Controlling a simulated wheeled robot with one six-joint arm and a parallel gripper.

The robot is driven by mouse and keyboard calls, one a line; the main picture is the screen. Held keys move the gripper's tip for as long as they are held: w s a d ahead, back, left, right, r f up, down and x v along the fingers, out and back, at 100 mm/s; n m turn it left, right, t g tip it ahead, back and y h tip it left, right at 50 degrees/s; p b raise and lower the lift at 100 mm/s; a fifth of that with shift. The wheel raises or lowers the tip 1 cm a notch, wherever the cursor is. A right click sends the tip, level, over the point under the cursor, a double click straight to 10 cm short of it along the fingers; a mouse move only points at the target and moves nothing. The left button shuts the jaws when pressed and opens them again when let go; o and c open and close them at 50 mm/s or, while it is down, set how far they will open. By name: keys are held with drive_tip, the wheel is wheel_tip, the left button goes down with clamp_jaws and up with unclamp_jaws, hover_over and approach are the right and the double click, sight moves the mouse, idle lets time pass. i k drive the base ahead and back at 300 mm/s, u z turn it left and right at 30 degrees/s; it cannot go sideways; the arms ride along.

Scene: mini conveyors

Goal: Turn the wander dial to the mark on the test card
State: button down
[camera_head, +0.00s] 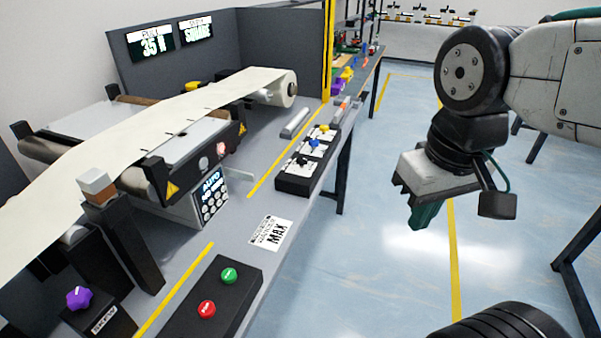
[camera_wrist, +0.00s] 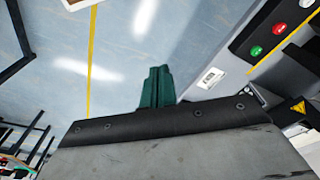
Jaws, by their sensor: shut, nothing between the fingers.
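A purple lobed dial (camera_head: 78,298) sits on a small black box at the lower left of the head view. The box has a white label (camera_head: 103,318) that I cannot read surely, so I cannot confirm it is the wander dial. The white test card (camera_head: 270,232) lies flat on the bench near its front edge, with "MAX" in large print; its smaller print is unreadable. The card also shows in the wrist view (camera_wrist: 210,78). My gripper (camera_head: 425,214) hangs over the floor, right of the bench and apart from dial and card. Its green fingers (camera_wrist: 154,86) are shut and empty.
A black button box with a green button (camera_head: 229,275) and a red button (camera_head: 207,309) stands between dial and card. A web of cream material (camera_head: 150,120) runs over rollers behind. A keypad panel (camera_head: 212,198) and a black switch box (camera_head: 296,184) stand nearby. Open floor lies right.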

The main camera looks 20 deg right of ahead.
sight(324, 129)
drive_tip(key=u, duration=0.5)
drive_tip(key=k, duration=1.1)
drive_tip(key=z, duration=0.65)
drive_tip(key=i, duration=1.7)
drive_tip(key=u, duration=0.6)
